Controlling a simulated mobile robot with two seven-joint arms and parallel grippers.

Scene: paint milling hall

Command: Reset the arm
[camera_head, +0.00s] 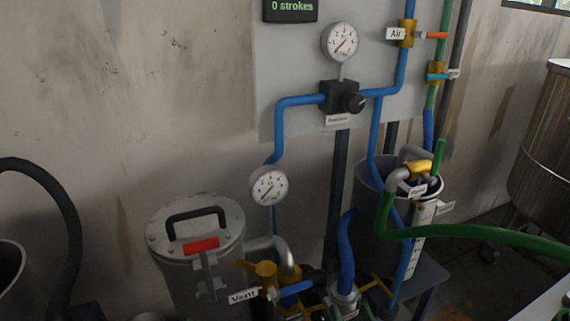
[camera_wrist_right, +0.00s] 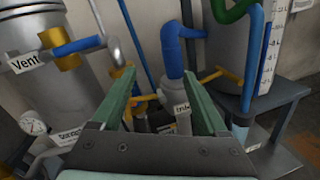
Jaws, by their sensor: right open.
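My right gripper (camera_wrist_right: 159,74) shows in the right wrist view. Its two green fingers stand wide apart, open, with nothing held between them. They point toward pipework: a blue hose (camera_wrist_right: 173,48), a small labelled fitting (camera_wrist_right: 183,108) and yellow levers (camera_wrist_right: 221,74) lie beyond the fingers. I cannot tell whether the fingers touch any of it. I cannot make out the right gripper clearly in the head view. My left gripper is in neither view.
A lidded grey vessel (camera_head: 194,231) stands at the left beside a Vent-labelled valve (camera_head: 264,273). A wall panel (camera_head: 290,62) carries gauges and blue pipes. A bucket (camera_head: 368,214) on a stand (camera_head: 428,274) and a green hose (camera_head: 480,231) fill the right. Bare wall (camera_head: 90,110) is upper left.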

